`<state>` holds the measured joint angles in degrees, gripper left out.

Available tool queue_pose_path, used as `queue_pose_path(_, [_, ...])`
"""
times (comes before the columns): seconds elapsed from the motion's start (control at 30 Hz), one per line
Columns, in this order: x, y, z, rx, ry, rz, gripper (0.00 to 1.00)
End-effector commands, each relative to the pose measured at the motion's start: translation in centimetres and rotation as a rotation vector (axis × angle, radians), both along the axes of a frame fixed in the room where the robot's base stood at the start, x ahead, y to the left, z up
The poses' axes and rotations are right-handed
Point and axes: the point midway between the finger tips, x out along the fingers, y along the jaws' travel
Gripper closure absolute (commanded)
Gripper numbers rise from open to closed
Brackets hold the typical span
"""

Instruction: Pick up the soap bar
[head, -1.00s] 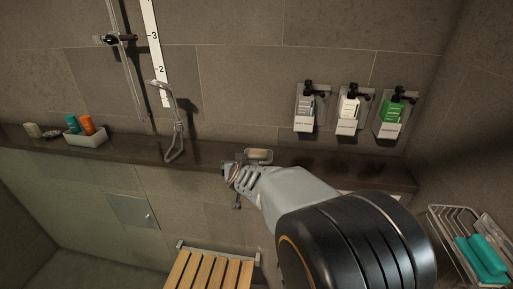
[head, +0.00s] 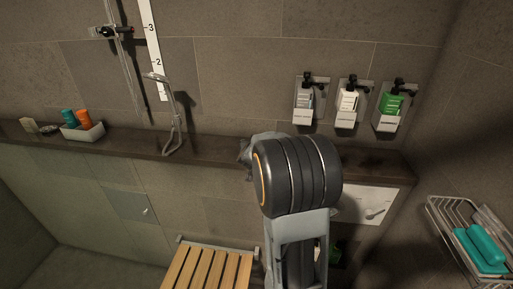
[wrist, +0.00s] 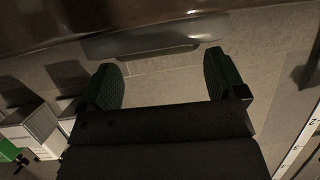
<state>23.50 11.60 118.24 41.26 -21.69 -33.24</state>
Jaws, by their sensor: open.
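My gripper (wrist: 162,66) is open and empty in the wrist view, its two dark green-padded fingers apart. A pale, translucent shallow dish (wrist: 150,42) lies just beyond the fingertips, across the gap between them, at the edge of the dark ledge. A soap bar cannot be clearly told apart from the dish in this view. In the head view my arm covers that part of the ledge, so the dish and the fingertips are hidden there.
The dark ledge (head: 215,151) runs along the tiled wall. Wall dispensers (head: 348,108) hang above. A wire basket (head: 440,213) is at right, a slatted seat (head: 208,268) below.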

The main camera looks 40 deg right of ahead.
Motion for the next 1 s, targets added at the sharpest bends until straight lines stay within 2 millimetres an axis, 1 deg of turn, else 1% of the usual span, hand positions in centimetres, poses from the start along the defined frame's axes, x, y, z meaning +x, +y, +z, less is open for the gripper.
queue_pose_path(0.03, [0.5, -0.5, -0.6, 0.002, 0.003, -0.001, 0.11])
queue_pose_path(0.1, [1.3, -1.0, -1.0, 0.002, 0.003, -0.001, 0.11])
queue_pose_path(0.3, [2.7, -2.1, -1.7, 0.002, 0.002, 0.0, 0.11])
queue_pose_path(0.6, [2.8, -2.3, -2.1, 0.006, 0.008, 0.0, 0.11])
queue_pose_path(0.93, [2.7, -2.2, -2.3, 0.01, 0.011, 0.001, 0.42])
queue_pose_path(1.0, [2.8, -2.2, -2.3, 0.008, 0.01, 0.001, 0.42])
